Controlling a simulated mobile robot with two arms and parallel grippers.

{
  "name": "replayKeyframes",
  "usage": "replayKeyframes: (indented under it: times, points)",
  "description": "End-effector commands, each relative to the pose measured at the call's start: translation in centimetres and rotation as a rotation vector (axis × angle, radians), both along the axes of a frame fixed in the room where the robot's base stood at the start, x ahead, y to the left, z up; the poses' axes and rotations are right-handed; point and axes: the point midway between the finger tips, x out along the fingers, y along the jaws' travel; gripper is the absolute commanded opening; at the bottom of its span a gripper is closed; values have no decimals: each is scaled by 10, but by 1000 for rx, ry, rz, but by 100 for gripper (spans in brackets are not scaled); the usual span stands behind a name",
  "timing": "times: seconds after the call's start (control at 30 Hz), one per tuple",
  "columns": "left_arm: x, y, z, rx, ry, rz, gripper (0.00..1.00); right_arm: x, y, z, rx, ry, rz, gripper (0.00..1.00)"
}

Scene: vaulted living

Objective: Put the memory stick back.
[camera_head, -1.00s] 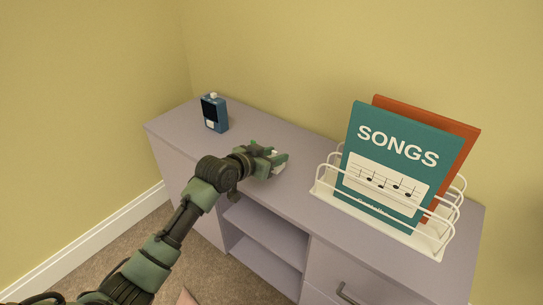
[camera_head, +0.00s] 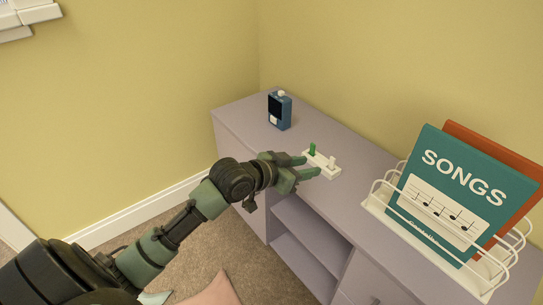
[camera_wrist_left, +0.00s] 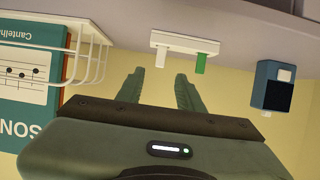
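A small white holder (camera_head: 322,164) sits on the grey-mauve cabinet top. A green stick (camera_head: 312,149) and a white stick (camera_head: 332,162) stand upright in it, side by side. Which of them is the memory stick I cannot tell. In the left wrist view, the holder (camera_wrist_left: 185,41) appears upside down with the green stick (camera_wrist_left: 201,63) and white stick (camera_wrist_left: 160,58). My left gripper (camera_head: 309,166) is at the front side of the holder. Its two fingers are apart, with nothing between them in the left wrist view (camera_wrist_left: 158,88). My right gripper is not in view.
A blue device (camera_head: 279,111) with a dark screen stands further left on the cabinet (camera_head: 345,205). A white wire rack (camera_head: 377,200) with a teal songbook (camera_head: 455,190) and an orange book (camera_head: 512,165) stands at the right. Open shelves lie below the top.

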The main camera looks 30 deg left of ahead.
Motion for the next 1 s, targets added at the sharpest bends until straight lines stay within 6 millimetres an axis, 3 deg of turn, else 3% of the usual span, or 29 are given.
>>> replayKeyframes:
  times: [0.07,0.17,0.3,0.4,0.53,0.67,1.0]
  points:
    - [-15,-9,-20,13,49,-3,37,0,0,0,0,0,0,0]
    - [-59,-26,-65,54,176,-3,37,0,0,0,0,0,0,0]
    - [-157,-43,-127,138,429,38,37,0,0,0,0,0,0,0]
    - [-226,-42,-151,187,604,93,37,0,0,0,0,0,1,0]
    - [-289,-35,-161,229,763,160,37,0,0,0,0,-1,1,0]
    - [-313,-31,-163,247,826,190,37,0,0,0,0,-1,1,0]
    - [-313,-31,-163,249,828,190,37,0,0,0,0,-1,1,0]
